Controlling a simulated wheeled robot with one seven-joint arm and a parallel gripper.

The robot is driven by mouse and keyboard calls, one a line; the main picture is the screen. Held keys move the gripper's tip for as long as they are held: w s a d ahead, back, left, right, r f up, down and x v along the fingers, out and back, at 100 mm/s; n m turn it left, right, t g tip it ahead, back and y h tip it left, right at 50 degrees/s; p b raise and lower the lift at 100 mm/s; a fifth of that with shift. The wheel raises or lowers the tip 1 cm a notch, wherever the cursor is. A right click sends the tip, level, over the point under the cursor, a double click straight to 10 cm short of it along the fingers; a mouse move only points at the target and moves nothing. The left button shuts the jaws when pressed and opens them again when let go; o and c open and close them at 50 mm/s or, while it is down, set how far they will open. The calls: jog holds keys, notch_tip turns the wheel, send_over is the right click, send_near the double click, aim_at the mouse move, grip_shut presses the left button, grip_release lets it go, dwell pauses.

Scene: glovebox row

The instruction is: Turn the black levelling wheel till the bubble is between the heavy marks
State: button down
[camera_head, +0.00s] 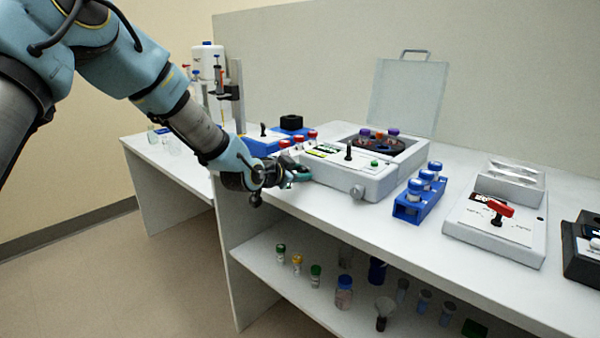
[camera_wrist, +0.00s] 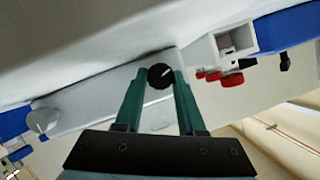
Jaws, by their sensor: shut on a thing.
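The black levelling wheel (camera_wrist: 160,76) has a white line on its face and sits on the front of the white centrifuge in the wrist view. My gripper (camera_wrist: 158,84) is shut on it, with one green finger on each side. In the head view my gripper (camera_head: 301,174) is at the front left corner of the white centrifuge (camera_head: 385,182), and the wheel is hidden there. I cannot make out the bubble or its heavy marks in either view.
The centrifuge's clear lid (camera_head: 408,95) stands open. A pale knob (camera_head: 357,191) sticks out of its front. Red-capped tubes (camera_head: 299,140) stand close behind my gripper. A blue rack (camera_head: 420,203) of tubes is to the right. Bottles stand on the shelf (camera_head: 265,272) below.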

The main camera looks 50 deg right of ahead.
dwell(0.4)
jog(key=n+g, duration=0.1)
jog(key=n+g+p, duration=0.1)
jog(key=n, duration=0.1)
jog(key=shift+w+r+g+p, duration=0.1)
jog(key=shift+w+g+p, duration=0.2)
jog(key=shift+n+g+p, duration=0.7)
jog(key=shift+n, duration=0.4)
jog(key=c, duration=0.5)
grip_release()
jog(key=b+v, duration=0.2)
jog(key=v, duration=0.8)
jog(key=shift+a+r, duration=0.2)
jog(key=shift+a, duration=0.1)
